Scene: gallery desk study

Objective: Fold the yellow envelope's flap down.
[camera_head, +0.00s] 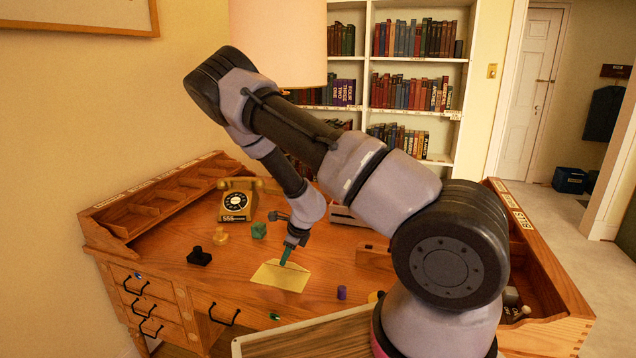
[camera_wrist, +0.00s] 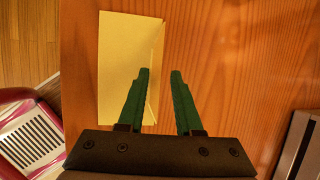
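The yellow envelope (camera_head: 281,277) lies on the wooden desk below my gripper (camera_head: 285,262). In the wrist view the envelope (camera_wrist: 120,60) fills the left of the desk area. Its flap (camera_wrist: 155,90) shows there as a narrow, raised-looking strip along the envelope's right edge. My gripper (camera_wrist: 160,71) has its green fingers apart, one over the envelope and one to the right over bare wood. The strip appears in the gap between the fingers. I cannot tell whether a finger touches it.
Behind the envelope are a green block (camera_head: 259,230), a yellow knobbed piece (camera_head: 220,237) and a rotary telephone (camera_head: 237,200). A black knobbed piece (camera_head: 199,256) stands left, a purple cylinder (camera_head: 341,292) right. A drawer (camera_head: 222,312) is at the front. Bare wood lies around the envelope.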

